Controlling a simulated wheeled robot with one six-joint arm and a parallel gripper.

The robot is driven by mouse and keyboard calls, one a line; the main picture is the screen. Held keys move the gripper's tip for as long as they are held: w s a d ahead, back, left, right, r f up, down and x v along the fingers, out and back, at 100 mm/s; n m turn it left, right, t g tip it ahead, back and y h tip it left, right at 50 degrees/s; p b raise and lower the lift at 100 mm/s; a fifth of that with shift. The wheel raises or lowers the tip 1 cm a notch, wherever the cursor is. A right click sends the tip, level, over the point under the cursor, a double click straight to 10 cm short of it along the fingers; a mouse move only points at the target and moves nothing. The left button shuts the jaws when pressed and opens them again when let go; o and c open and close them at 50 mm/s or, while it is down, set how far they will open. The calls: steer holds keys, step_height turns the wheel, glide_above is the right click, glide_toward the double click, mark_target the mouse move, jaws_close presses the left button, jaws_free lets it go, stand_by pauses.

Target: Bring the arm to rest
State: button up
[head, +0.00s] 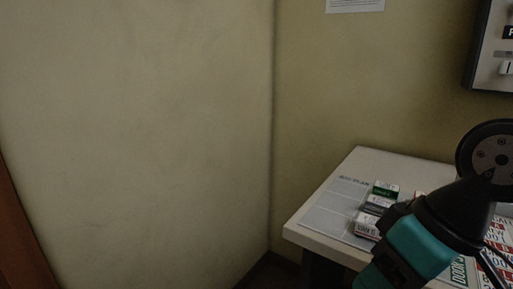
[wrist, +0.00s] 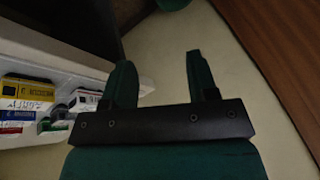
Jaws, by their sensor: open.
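My gripper (wrist: 160,70) shows in the wrist view, with its two green fingers apart and nothing between them. Past the fingertips are a pale surface and a dark area. In the head view my teal and black arm is at the lower right, over the right part of the desk. My gripper cannot be made out in the head view.
A pale desk (head: 306,238) in the corner bears several small labelled blocks, including a green-banded one (head: 385,190). A grey panel (head: 489,60) hangs on the right wall, near a paper notice (head: 355,5). Brown wood (wrist: 285,60) shows at right in the wrist view.

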steer(key=s+r+n+g+p, duration=0.1)
steer(key=s+r+p, duration=0.2)
steer(key=r+p, duration=1.2)
steer(key=shift+a+r+p, duration=0.25)
steer(key=shift+r+p, duration=0.05)
steer(key=shift+p, duration=0.35)
steer(key=shift+s, duration=0.1)
